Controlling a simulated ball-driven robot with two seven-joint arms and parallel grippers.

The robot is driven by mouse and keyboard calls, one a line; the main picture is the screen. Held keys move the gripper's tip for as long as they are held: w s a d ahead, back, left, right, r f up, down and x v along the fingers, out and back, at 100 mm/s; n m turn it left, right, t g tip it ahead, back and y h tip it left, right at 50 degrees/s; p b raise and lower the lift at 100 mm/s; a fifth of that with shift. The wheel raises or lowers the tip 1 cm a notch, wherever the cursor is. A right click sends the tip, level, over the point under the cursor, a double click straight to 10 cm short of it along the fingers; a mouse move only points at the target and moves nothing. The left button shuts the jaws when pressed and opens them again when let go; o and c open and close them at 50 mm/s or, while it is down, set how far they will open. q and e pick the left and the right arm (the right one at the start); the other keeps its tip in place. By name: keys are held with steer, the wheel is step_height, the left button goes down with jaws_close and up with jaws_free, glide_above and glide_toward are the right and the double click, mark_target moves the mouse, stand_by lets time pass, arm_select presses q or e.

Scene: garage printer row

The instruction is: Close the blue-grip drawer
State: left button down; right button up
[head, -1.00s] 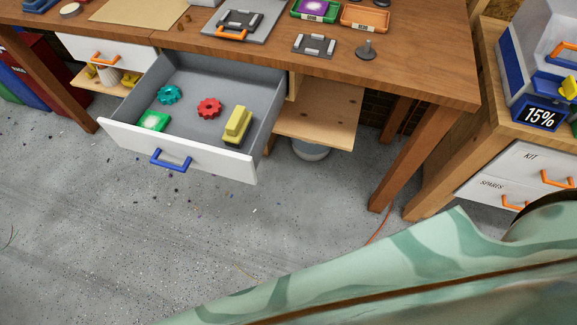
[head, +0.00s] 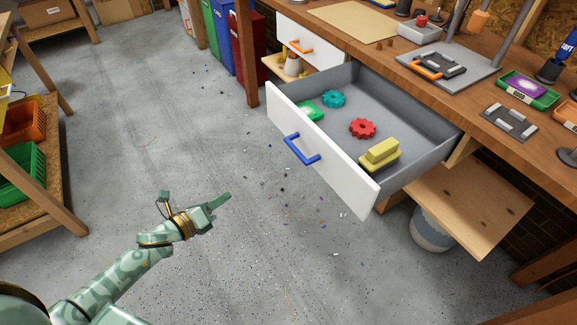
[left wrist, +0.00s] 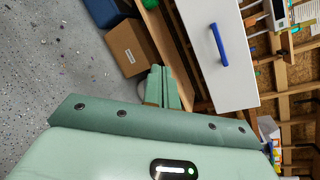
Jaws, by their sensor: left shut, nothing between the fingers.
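The drawer with the blue grip stands pulled out from under the workbench, its white front (head: 345,172) facing my left arm. The blue grip (head: 301,150) is a bar handle on that front. Inside lie a teal gear, a red gear (head: 362,128), a green piece and a yellow block (head: 380,154). My left gripper (head: 225,197) is shut and empty, apart from the drawer, to the left of and below the grip. In the left wrist view its fingers (left wrist: 163,88) show beside the white front (left wrist: 228,80) and blue grip (left wrist: 218,45). My right gripper is not in view.
The wooden workbench (head: 385,42) holds tools and trays. A white drawer with an orange grip (head: 301,46) is beside the open one. A low shelf (head: 470,208) is at right, coloured bins (head: 218,45) behind, a rack at left.

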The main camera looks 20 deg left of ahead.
arm_select(q)
steer(key=w+d+r+m+h+b, duration=0.1)
steer(key=d+r+m+h, duration=0.25)
steer(key=m, duration=0.25)
steer(key=d+r+m+h+b, duration=0.1)
steer(key=d+r+m+h, duration=0.1)
steer(key=r+m, duration=0.35)
steer(key=m+b, duration=0.1)
glide_toward(297, 155)
steer(key=shift+g, duration=0.3)
steer(key=x, duration=0.7)
steer(key=shift+a+r, duration=0.1)
steer(key=shift+r, duration=0.2)
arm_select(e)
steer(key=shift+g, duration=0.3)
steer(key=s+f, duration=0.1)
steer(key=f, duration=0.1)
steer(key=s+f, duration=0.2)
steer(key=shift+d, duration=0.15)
arm_select(q)
steer(key=shift+w, duration=0.1)
